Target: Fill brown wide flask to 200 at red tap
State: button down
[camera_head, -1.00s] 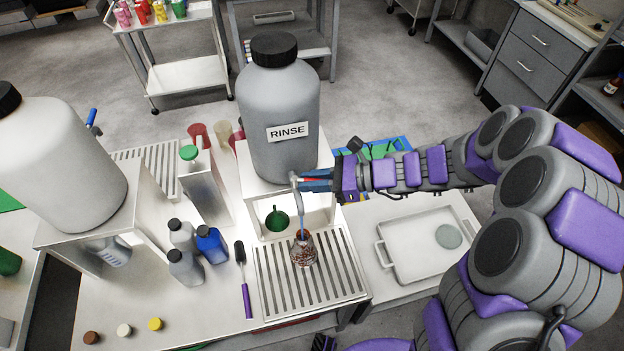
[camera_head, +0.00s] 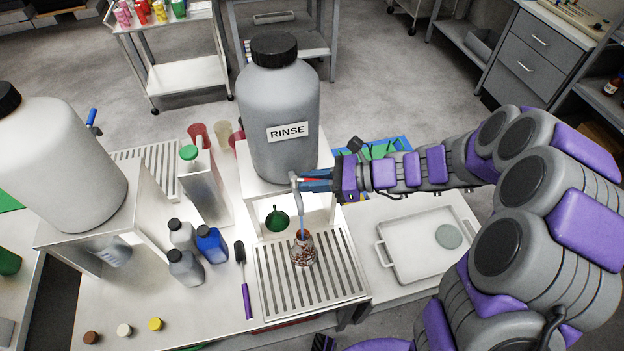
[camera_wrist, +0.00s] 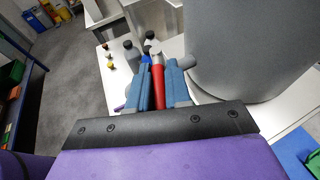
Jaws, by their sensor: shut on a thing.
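My gripper (camera_head: 312,181) is shut on the red tap handle below the grey RINSE container (camera_head: 279,110). In the wrist view the red handle (camera_wrist: 158,85) lies between the blue fingers. A bluish stream runs down from the tap's spout (camera_head: 296,190) into the brown wide flask (camera_head: 304,250). The flask stands upright on the slatted drain tray (camera_head: 335,285) under the spout. Its inside looks brownish with mottled reflections. The liquid level and the 200 mark are too small to read.
A green funnel (camera_head: 277,219) is behind the flask under the stand. A purple-handled brush (camera_head: 242,280) and several bottles (camera_head: 212,245) are to the left. A white tray (camera_head: 400,270) with a round disc lies to the right. A second large container (camera_head: 60,165) stands at far left.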

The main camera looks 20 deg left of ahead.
jog(key=shift+w+r, duration=0.1)
jog(key=shift+w+r+n+g+p, duration=0.1)
jog(key=shift+n+g+p, duration=0.45)
jog(key=shift+p, duration=0.7)
jog(key=g+p, duration=0.1)
jog(key=n+g+h+p, duration=0.1)
jog(key=n+g+p, duration=0.1)
jog(key=shift+w+a+f+h, duration=0.2)
jog(key=shift+w+a+h, duration=0.1)
jog(key=shift+w, duration=0.1)
jog(key=shift+d, duration=0.1)
jog(key=c, duration=1)
grip_release()
